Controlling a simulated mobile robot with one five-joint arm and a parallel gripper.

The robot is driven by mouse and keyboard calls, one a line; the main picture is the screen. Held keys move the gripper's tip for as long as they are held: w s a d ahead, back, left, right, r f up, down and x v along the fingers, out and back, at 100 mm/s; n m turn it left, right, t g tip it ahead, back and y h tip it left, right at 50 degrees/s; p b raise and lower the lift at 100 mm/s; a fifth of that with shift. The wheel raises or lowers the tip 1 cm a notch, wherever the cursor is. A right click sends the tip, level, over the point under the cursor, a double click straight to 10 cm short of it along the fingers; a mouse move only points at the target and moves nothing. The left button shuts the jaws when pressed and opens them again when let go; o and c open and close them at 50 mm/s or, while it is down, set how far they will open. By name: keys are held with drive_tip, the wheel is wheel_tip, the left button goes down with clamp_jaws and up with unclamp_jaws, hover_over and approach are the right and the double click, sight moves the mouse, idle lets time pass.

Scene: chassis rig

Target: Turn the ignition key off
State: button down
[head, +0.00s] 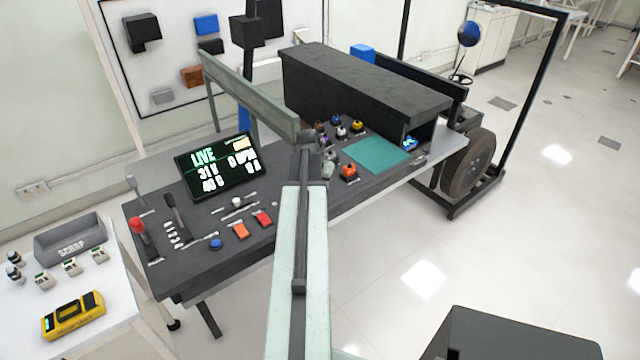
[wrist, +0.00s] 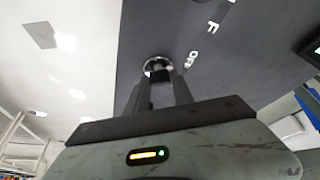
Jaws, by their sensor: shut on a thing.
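The ignition key sits in a round metal-rimmed switch (wrist: 156,63) on the dark panel, seen in the wrist view. My gripper (wrist: 159,76) has its two dark fingers shut on the key. The key is mostly hidden between the fingertips, and I cannot tell which way it is turned. White lettering (wrist: 191,59) lies on the panel just right of the switch, with another mark, like an F (wrist: 213,26), farther up. In the head view the dark console (head: 190,262) shows, but the key and fingertips cannot be made out; my arm covers part of the console.
A lit display reading LIVE (head: 219,166) stands on the console. A red-knobbed lever (head: 137,226), a blue button (head: 215,244) and orange and red switches (head: 262,218) are on its left part. A long black box (head: 360,85) stands at the back right. Open floor lies right.

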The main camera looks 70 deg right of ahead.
drive_tip(key=c, duration=1.1)
unclamp_jaws()
drive_tip(key=p+v, duration=0.7)
drive_tip(key=v, duration=0.1)
drive_tip(key=shift+f, duration=0.1)
